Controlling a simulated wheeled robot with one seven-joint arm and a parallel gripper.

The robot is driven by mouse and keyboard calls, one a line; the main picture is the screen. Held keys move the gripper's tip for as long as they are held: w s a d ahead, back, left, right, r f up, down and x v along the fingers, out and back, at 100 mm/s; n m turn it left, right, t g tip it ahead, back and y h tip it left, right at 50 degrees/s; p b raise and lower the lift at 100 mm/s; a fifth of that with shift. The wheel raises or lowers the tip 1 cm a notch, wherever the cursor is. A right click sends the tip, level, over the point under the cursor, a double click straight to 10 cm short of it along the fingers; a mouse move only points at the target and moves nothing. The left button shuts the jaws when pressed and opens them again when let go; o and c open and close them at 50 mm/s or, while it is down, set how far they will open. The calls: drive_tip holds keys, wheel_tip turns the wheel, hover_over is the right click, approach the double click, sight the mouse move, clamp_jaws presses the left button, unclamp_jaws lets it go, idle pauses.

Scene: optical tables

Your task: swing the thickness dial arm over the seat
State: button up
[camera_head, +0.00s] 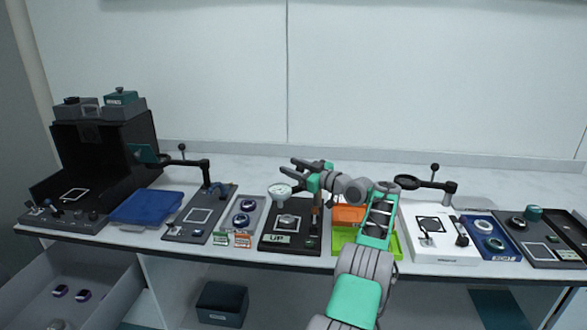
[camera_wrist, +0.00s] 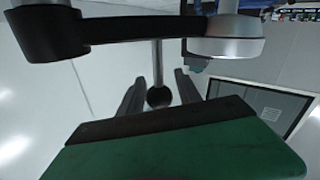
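The thickness dial gauge (camera_head: 279,191) has a round white face and stands above the dark middle station plate (camera_head: 268,243). In the head view it appears above and slightly left of the round seat (camera_head: 288,221); the exact overlap cannot be told. My gripper (camera_head: 294,168) is just above and right of the dial, with its fingers apart. In the wrist view a dark ball knob (camera_wrist: 159,97) on a thin post lies between the two fingers of my gripper (camera_wrist: 158,88), with no clear grip on it. A black arm (camera_wrist: 110,30) and silver round body (camera_wrist: 230,40) cross the top.
An orange tray (camera_head: 348,214) and a green tray (camera_head: 345,236) lie right of the station, partly behind my arm. Knobbed swing arms stand at the left (camera_head: 190,162) and right (camera_head: 428,184). Two small labelled cards (camera_head: 231,240) lie left of the station.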

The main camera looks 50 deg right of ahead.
sight(303, 171)
drive_tip(key=shift+o, duration=0.6)
drive_tip(key=shift+s, duration=0.15)
drive_tip(key=s, duration=0.7)
drive_tip(key=shift+s+b, duration=0.3)
drive_tip(key=shift+b, duration=0.1)
drive_tip(key=shift+c, duration=0.2)
